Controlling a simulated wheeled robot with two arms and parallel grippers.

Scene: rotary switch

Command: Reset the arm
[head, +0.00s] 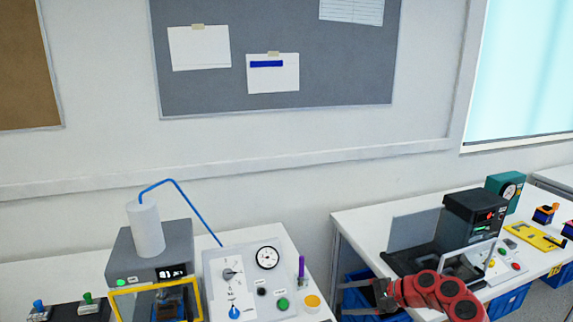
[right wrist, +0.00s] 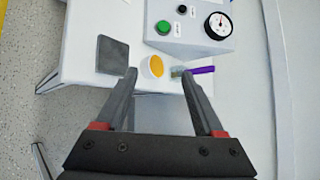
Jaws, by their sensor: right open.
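A white control panel (head: 213,264) stands on the left bench in the head view. It carries a rotary switch (head: 231,273), a round gauge (head: 267,257), a green button (head: 282,304) and a blue knob (head: 234,312). My right gripper (head: 350,297) is to the right of the panel, over the gap between the two benches, apart from the panel. In the right wrist view my right gripper (right wrist: 157,74) is open with nothing between its fingers. The panel's gauge (right wrist: 218,25) and green button (right wrist: 163,27) show beyond it. My left gripper is not in view.
A white cup with orange contents (head: 311,302) and a purple pen (head: 301,268) stand at the left bench's right end. A grey machine (head: 150,252) with a yellow frame is left of the panel. The right bench (head: 370,221) holds a black machine (head: 474,215).

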